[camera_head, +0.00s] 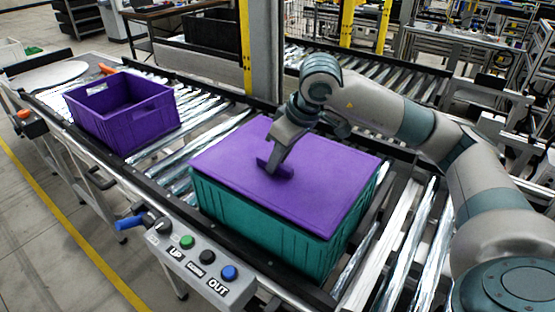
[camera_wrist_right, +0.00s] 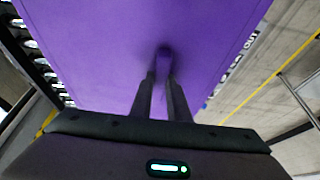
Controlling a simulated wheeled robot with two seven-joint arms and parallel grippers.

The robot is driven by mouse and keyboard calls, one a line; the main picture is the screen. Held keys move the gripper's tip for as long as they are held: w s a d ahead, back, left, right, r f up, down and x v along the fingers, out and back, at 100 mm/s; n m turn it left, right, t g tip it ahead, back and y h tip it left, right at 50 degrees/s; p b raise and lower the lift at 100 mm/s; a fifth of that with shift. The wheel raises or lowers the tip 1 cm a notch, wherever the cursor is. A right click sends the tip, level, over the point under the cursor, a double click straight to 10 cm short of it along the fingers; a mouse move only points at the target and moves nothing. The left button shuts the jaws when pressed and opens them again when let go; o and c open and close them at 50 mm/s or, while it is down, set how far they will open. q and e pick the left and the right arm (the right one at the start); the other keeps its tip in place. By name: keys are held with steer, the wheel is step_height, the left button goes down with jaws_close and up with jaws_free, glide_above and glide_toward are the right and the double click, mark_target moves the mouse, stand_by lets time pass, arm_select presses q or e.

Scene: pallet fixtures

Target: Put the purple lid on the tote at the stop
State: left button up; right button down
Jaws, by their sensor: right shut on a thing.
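The purple lid (camera_head: 325,180) lies over the top of the teal tote (camera_head: 262,228) on the roller conveyor. Its edges look roughly lined up with the tote's rim; whether it is fully seated I cannot tell. My right gripper (camera_head: 274,168) is shut on the lid's raised handle near the middle of the lid. In the right wrist view the two fingers (camera_wrist_right: 163,78) close on the purple handle (camera_wrist_right: 164,54), and the lid (camera_wrist_right: 95,45) fills most of the picture. My left gripper is not in view.
An open, empty purple tote (camera_head: 122,128) stands farther left on the conveyor (camera_head: 180,160). A control panel (camera_head: 195,262) with green, black and blue buttons and a blue-handled lever is at the front edge. A post (camera_head: 262,60) rises behind the conveyor.

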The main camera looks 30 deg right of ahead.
arm_select(q)
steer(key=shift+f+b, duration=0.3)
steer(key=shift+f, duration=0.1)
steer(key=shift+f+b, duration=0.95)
steer(key=shift+b, duration=0.05)
arm_select(e)
steer(key=shift+f, duration=0.8)
stand_by(0.6)
steer(key=c, duration=1.6)
jaws_free()
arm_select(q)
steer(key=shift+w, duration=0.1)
arm_select(e)
steer(key=b+v, duration=0.1)
steer(key=v, duration=0.3)
steer(key=shift+s+r, duration=0.1)
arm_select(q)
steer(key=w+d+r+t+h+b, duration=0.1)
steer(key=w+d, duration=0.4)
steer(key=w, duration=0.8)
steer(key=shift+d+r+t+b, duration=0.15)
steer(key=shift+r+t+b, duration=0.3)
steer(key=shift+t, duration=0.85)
arm_select(e)
steer(key=shift+v, duration=6.65)
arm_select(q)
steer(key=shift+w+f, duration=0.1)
arm_select(e)
steer(key=shift+d, duration=0.15)
